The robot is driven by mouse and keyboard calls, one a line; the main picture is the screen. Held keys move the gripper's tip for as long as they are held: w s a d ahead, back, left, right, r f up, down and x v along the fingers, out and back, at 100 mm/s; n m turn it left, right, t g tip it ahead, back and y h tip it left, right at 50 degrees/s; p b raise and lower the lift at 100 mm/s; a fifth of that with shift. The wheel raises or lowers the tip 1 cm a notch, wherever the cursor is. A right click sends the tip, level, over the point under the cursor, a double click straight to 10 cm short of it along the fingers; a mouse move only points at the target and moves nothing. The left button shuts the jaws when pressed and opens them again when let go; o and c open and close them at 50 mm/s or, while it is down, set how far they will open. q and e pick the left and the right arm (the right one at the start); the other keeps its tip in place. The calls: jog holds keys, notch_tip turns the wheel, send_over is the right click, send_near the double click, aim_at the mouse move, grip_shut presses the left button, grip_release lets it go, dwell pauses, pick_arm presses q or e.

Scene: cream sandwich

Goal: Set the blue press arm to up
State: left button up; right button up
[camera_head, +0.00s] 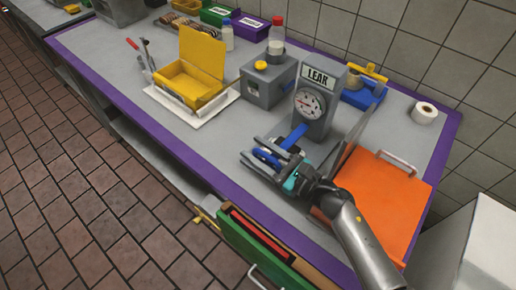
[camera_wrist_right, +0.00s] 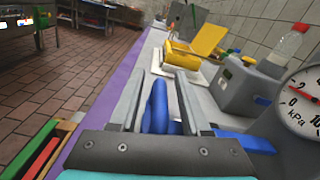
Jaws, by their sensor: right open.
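The blue press arm (camera_head: 293,137) sticks out low from the front of the grey press (camera_head: 318,115) with the round dial, and looks lowered. Its blue handle (camera_wrist_right: 157,108) stands between the two fingers of my right gripper (camera_wrist_right: 162,78) in the right wrist view. The blue bar (camera_wrist_right: 243,143) shows beside the right finger. In the head view my right gripper (camera_head: 250,149) is open around the handle, with gaps beside it. Contact cannot be told. My left gripper is not in view.
An orange board (camera_head: 385,205) with a handle lies right of my right arm. A grey box (camera_head: 265,85) with a yellow knob and a red-capped bottle (camera_head: 277,38) stand behind. A yellow open box (camera_head: 190,82) is on a white tray at left. The front left counter is clear.

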jog(key=c, duration=0.7)
grip_shut()
jog(key=shift+d, duration=0.1)
dwell(0.5)
